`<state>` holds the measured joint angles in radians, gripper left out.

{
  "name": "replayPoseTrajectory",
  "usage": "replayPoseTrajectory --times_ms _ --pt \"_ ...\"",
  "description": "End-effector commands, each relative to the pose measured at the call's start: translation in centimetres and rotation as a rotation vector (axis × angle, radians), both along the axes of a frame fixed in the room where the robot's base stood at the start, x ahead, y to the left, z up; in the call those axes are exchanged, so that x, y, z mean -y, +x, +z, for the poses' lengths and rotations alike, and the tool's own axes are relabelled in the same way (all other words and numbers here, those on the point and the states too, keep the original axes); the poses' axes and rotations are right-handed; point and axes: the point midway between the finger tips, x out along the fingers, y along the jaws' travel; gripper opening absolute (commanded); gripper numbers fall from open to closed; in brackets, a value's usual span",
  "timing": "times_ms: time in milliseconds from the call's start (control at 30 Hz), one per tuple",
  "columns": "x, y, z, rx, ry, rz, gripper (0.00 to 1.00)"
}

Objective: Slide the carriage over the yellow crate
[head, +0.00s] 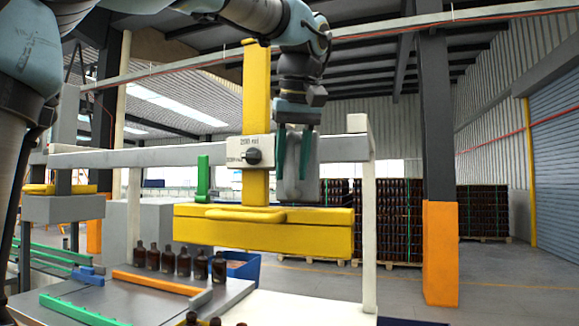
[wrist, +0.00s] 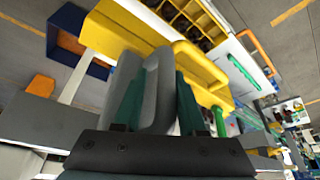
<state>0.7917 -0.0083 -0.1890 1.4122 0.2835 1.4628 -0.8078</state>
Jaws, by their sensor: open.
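The carriage is a yellow block (head: 264,238) on a tall yellow column, hanging from a pale overhead beam. A grey loop handle (head: 296,188) stands up at its right side. My gripper (head: 293,162) points down with its green fingers open, one on each side of this handle; contact is unclear. In the wrist view the handle (wrist: 152,90) stands between the two fingers, with the carriage (wrist: 110,35) beyond it. The yellow crate (wrist: 213,14), with dark bottles in its cells, shows at the top, partly hidden by the carriage. In the head view only a sliver of it shows at the bottom edge.
A white plate with a dark knob (head: 253,156) marked 200 ml sits on the beam. A blue crate (head: 246,269) stands behind a row of amber bottles (head: 184,262) on the grey table. A white post (head: 369,240) carries the beam's right end. A green upright (head: 202,180) stands left of the column.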

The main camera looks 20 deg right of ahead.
Motion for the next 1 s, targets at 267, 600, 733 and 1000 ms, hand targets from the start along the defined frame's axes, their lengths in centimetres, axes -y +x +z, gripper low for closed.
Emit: replayPoseTrajectory --times_ms 267,600,733,1000 --pt "-0.1 0.1 -0.1 -0.002 0.003 0.002 0.37" --pt "-0.1 -0.4 1.2 0.000 0.002 0.003 0.37" --pt "-0.2 -1.4 3.5 0.001 0.000 0.001 0.37" --pt "-0.5 -3.3 8.2 -0.001 0.002 0.002 0.37"
